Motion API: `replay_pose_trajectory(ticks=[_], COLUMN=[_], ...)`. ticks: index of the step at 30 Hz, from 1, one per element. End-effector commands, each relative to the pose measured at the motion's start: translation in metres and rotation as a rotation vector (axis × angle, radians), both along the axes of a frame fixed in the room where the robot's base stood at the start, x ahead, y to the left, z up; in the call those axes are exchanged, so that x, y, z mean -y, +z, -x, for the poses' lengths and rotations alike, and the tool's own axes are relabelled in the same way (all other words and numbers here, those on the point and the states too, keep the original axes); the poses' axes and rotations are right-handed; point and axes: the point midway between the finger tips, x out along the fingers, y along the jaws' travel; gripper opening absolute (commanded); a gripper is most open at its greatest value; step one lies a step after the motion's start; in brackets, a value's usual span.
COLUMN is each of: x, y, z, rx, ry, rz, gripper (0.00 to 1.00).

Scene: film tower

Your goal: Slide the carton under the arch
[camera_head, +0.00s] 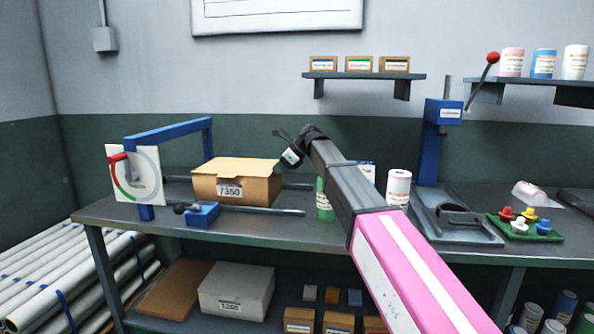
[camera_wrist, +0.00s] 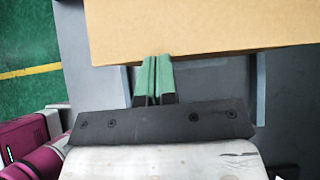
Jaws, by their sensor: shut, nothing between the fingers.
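The carton (camera_head: 236,181) is a brown cardboard box labelled 7350, standing on the grey workbench between two dark rails. The arch (camera_head: 170,133) is a blue frame at the left of the bench, to the left of the carton and apart from it. My gripper (camera_head: 280,147) is at the carton's right end. In the wrist view, the shut green fingertips (camera_wrist: 155,62) are at the carton's edge (camera_wrist: 200,28), with nothing between them. I cannot tell whether they touch it. The carton's far side is hidden.
A white dial plate (camera_head: 142,188) with a red lever stands at the arch. A blue block (camera_head: 202,213) sits at the front rail. A green can (camera_head: 324,205) and a white can (camera_head: 398,187) stand to the right, near a blue press (camera_head: 431,150).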

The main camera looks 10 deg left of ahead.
Motion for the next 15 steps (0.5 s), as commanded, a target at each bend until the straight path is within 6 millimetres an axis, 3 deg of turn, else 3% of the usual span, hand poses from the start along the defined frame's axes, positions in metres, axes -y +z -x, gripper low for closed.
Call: replay_pose_trajectory(ticks=[1,15], x=[-0.016,-0.146], y=[0.0,0.001], z=[-0.001,0.009], rx=[0.0,0.0], ry=[0.003,0.003], rz=[-0.001,-0.001], gripper=[0.0,0.0])
